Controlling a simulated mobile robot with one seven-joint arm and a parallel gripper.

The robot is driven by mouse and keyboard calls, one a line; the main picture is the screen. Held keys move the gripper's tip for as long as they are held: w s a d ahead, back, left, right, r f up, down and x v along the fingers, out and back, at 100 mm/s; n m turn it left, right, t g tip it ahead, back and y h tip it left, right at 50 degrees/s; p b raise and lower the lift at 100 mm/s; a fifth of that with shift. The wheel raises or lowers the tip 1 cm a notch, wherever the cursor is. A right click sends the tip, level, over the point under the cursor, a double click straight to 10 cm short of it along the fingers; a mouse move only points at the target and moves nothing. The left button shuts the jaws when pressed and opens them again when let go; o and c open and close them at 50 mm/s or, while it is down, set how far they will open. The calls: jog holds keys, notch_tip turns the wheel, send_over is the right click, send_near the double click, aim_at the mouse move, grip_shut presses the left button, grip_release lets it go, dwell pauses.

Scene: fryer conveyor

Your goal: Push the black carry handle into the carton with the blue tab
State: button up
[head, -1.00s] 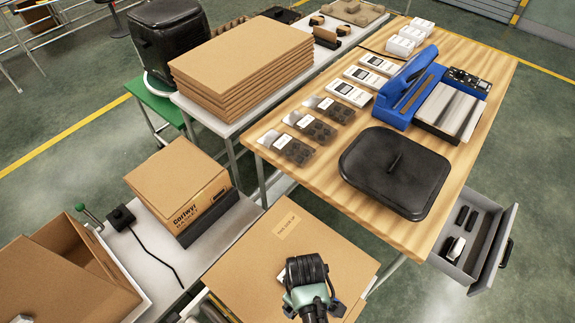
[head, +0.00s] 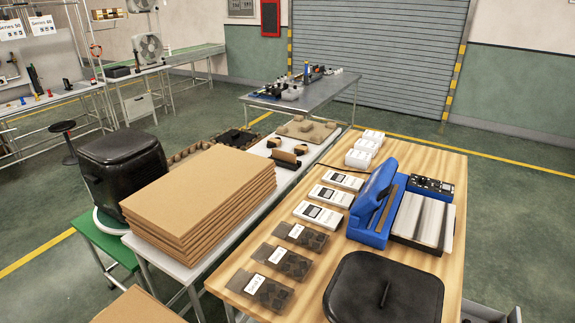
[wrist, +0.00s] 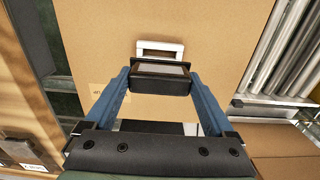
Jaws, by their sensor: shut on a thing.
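In the wrist view my gripper (wrist: 160,79) is shut on a black block with a grey face (wrist: 160,70), which looks like the black carry handle. It is held in front of a brown carton face (wrist: 215,30). A white rectangular frame (wrist: 145,43) sits on that face just beyond the block, and the block overlaps its lower edge in the picture. I cannot tell whether they touch. A small label (wrist: 97,92) lies left of the left finger. No blue tab is visible. The head view does not show my gripper or this carton face.
Metal rollers or bars (wrist: 290,50) run along the right of the carton in the wrist view. In the head view a wooden table (head: 440,170) bears a blue device (head: 375,205) and a black lidded pan (head: 385,290). Flat cardboard (head: 205,190) is stacked to the left.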

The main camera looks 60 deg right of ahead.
jog(key=shift+f+b, duration=2.2)
jog(key=shift+b, duration=0.05)
jog(key=shift+r, duration=0.25)
jog(key=shift+f, duration=0.3)
jog(key=shift+p, duration=0.8)
jog(key=shift+f+b, duration=0.7)
jog(key=shift+f, duration=0.3)
jog(key=o, duration=1.2)
jog(key=shift+o, duration=0.2)
